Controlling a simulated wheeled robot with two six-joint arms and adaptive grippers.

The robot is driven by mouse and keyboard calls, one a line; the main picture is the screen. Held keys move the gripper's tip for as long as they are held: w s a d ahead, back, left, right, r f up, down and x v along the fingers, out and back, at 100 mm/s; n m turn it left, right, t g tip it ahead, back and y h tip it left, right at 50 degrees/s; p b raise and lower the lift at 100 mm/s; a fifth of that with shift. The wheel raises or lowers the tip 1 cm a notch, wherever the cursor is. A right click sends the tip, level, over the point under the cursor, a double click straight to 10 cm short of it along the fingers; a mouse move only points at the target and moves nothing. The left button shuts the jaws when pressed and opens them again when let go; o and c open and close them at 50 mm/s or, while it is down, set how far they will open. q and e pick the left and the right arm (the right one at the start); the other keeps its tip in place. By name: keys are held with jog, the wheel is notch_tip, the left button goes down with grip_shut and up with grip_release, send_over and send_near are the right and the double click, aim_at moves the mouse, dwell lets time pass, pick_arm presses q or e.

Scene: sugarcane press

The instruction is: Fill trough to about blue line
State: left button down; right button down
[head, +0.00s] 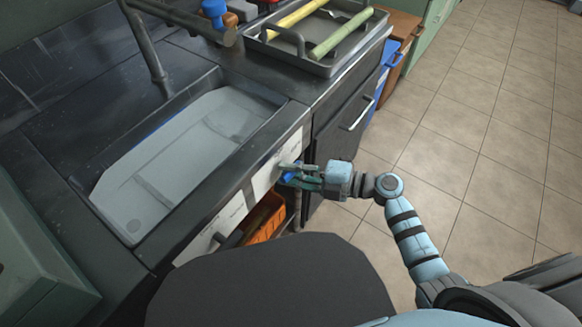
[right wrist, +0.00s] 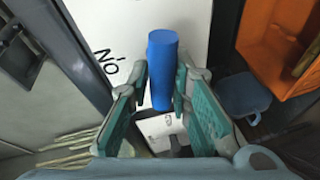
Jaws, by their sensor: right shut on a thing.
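The trough (head: 262,116) is a long sunken basin in the dark counter in the head view. A pale grey, water-like surface (head: 165,165) fills much of it, with darker shapes showing through. A short piece of blue line (head: 158,129) shows along its far left wall, just above that surface. My right gripper (head: 300,178) is at the white front panel, below the counter edge. It is shut on a blue cylindrical handle (right wrist: 162,75), which stands upright between the fingers in the right wrist view. My left gripper is not in view.
A metal pipe (head: 150,55) rises over the trough's far side. A grey tray (head: 318,62) with yellow and green canes stands on the counter at the back. An orange crate (head: 266,222) sits below the panel. Tiled floor is clear at right.

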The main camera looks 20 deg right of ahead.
jog(key=c, duration=1.5)
grip_release()
jog(key=shift+o, duration=0.2)
jog(key=v, duration=1.2)
